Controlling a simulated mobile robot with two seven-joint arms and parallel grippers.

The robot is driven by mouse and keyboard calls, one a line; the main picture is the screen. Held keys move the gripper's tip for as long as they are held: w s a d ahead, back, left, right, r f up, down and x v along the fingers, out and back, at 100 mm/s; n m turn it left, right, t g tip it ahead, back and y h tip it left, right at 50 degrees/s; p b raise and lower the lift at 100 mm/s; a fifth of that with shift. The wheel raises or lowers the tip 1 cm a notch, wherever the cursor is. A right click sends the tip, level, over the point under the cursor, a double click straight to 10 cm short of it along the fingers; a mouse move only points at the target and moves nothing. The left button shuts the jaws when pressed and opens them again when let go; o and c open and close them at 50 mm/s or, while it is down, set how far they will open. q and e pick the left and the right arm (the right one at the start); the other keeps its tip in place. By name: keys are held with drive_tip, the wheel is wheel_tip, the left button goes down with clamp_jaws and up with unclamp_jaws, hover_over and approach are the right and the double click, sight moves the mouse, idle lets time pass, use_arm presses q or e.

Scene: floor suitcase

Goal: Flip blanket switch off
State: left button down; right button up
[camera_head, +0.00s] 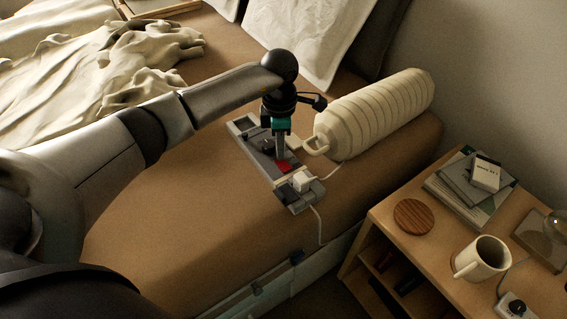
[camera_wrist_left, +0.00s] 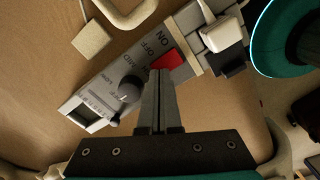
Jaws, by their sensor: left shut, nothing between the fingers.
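The blanket's grey control box (camera_head: 243,127) lies on the bed near its edge, with a red switch (camera_head: 284,167) toward its near end. In the left wrist view the red switch (camera_wrist_left: 172,59) sits beside the printed words ON and OFF, and a dark round knob (camera_wrist_left: 129,90) is further along the box. My left gripper (camera_head: 280,156) points down over the box with its fingers shut and empty. In the left wrist view its fingertips (camera_wrist_left: 158,72) are right at the switch's edge; I cannot tell whether they touch it. My right gripper is not in view.
A cream ribbed roll with a handle (camera_head: 380,105) lies behind the box. A white plug (camera_head: 301,181) and cord are at the box's near end. A nightstand (camera_head: 389,215) with a mug (camera_head: 480,259), coaster (camera_head: 413,216) and books stands at right. Bare mattress lies in front.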

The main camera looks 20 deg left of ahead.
use_arm(q)
drive_tip(key=shift+f+b, duration=0.65)
drive_tip(key=shift+f, duration=0.25)
drive_tip(key=shift+r, duration=0.15)
wheel_tip(320, 180, up, 7)
drive_tip(key=p, duration=0.6)
idle(0.4)
idle(0.4)
